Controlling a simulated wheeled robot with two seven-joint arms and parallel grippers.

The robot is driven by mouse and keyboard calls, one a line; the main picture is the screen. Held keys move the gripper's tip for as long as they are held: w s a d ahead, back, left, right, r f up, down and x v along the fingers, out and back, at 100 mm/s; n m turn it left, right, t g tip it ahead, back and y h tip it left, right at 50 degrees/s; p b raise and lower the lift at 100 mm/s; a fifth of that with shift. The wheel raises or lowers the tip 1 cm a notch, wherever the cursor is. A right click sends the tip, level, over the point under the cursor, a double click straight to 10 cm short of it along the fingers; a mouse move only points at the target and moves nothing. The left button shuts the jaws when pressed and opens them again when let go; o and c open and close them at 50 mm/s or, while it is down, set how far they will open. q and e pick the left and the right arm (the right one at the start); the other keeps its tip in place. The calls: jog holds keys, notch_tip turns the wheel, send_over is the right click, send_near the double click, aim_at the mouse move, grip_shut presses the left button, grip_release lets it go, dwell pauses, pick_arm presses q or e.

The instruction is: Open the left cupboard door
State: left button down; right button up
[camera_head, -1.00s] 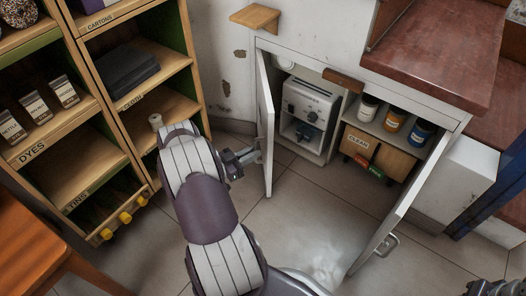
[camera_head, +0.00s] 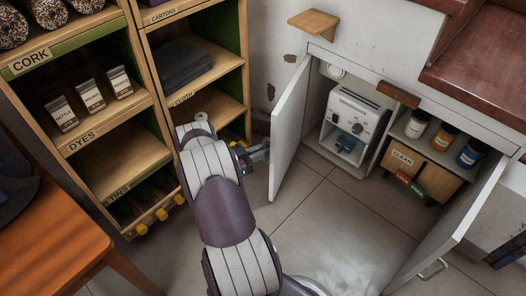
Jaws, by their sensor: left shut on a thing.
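The left cupboard door (camera_head: 291,128) is white and stands wide open, swung out to the left of the cupboard. My left gripper (camera_head: 262,152) is at the outer face of this door, near its free edge, shut on the door handle. The handle itself is mostly hidden by the fingers. The right cupboard door (camera_head: 447,226) also stands open, with a metal handle (camera_head: 432,269) on its outer face. My right gripper is not in view.
Inside the cupboard are a white machine (camera_head: 356,118), several jars (camera_head: 443,137) and a wooden box (camera_head: 426,171) labelled CLEAN. A wooden shelf unit (camera_head: 100,142) stands close to my left arm. An orange-brown table (camera_head: 50,240) is at lower left. The tiled floor (camera_head: 320,220) before the cupboard is clear.

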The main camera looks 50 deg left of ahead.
pick_arm(q)
jog(key=shift+w+a+r, duration=0.15)
jog(key=shift+r, duration=0.05)
jog(key=c, duration=1.2)
grip_release()
jog(key=shift+o, duration=0.2)
jog(key=shift+f, duration=0.1)
jog(key=p+v, duration=0.4)
jog(key=v, duration=0.8)
jog(key=shift+s, duration=0.3)
